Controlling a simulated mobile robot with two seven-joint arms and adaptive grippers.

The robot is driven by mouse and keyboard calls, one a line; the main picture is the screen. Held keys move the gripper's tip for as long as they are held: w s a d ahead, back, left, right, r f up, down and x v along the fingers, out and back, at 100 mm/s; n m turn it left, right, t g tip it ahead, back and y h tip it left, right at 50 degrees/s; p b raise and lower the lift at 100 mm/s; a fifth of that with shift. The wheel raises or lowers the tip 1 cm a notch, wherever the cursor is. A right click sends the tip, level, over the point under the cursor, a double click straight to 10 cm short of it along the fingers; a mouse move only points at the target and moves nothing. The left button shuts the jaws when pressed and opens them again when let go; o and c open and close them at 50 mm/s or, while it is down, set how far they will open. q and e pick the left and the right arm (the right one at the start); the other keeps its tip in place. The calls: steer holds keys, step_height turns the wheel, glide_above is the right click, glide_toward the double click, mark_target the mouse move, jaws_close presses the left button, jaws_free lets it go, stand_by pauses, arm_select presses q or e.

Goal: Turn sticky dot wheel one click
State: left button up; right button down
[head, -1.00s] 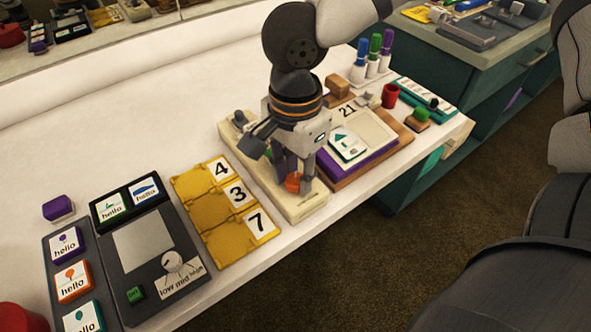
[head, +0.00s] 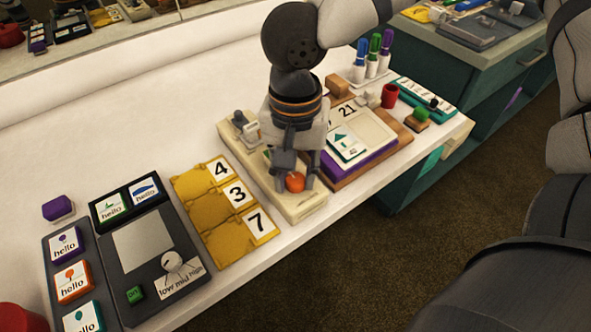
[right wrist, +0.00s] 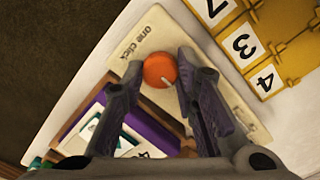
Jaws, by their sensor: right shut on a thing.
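The sticky dot wheel is an orange round knob (head: 295,182) with a pale mark on a cream base (head: 309,208). My right gripper (head: 296,188) reaches down over the base from above. In the right wrist view its two fingers (right wrist: 160,88) stand on either side of the orange knob (right wrist: 159,70), shut on it. The words "one click" show on the cream base (right wrist: 128,62) beside the knob. The middle of the base is partly hidden by the gripper in the head view. My left gripper is not in view.
Yellow number cards (head: 213,210) lie left of the base. A purple-edged tray with a card (head: 347,143) on a wooden board is close on the right. A dark panel with a dial (head: 172,262) is further left. The table's front edge is near the base.

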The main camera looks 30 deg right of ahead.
mark_target(296, 179)
stand_by(0.5)
steer(key=c, duration=1.2)
jaws_free()
steer(key=shift+c, duration=0.2)
step_height(296, 179, up, 12)
